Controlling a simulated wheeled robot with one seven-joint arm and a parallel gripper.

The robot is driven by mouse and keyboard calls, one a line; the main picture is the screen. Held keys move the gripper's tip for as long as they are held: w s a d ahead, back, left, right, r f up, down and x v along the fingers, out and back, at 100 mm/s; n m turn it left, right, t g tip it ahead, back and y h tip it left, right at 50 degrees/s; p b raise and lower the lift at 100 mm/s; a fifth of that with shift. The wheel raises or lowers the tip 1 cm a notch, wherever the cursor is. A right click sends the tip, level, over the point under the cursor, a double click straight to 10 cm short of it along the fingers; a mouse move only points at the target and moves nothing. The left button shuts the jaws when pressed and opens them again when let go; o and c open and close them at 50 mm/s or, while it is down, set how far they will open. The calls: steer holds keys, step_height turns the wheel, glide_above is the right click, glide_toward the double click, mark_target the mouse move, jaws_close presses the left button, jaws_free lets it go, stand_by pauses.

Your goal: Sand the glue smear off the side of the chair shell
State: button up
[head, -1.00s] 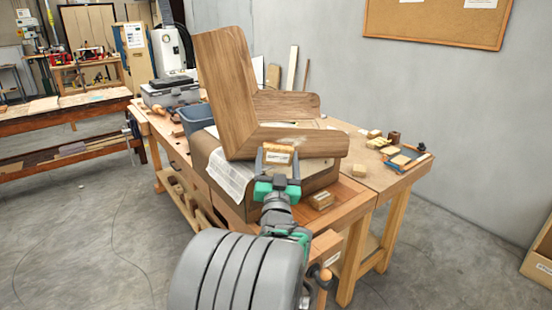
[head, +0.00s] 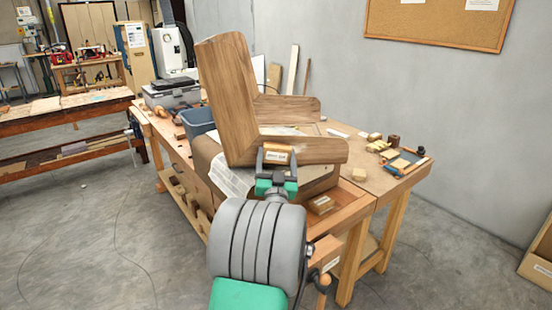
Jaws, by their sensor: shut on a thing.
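The chair shell (head: 229,95) is bent brown wood with an upright back and a low seat part (head: 320,150). It rests on a dark form with newspaper on the workbench. My gripper (head: 277,157) is shut on a small sanding block (head: 277,153) with a pale label. The block is at the near side of the shell, by the bend, and appears to touch it. I cannot make out the glue smear; the block and gripper fingers cover part of that side.
Newspaper (head: 231,180) hangs over the form's left side. Another labelled block (head: 321,205) lies on the bench to the right. A blue bin (head: 197,121) stands at left. Several small blocks and a blue tray (head: 407,161) are at the bench's right end.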

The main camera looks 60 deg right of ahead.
steer(key=shift+w+d+p, duration=0.45)
steer(key=shift+d, duration=0.35)
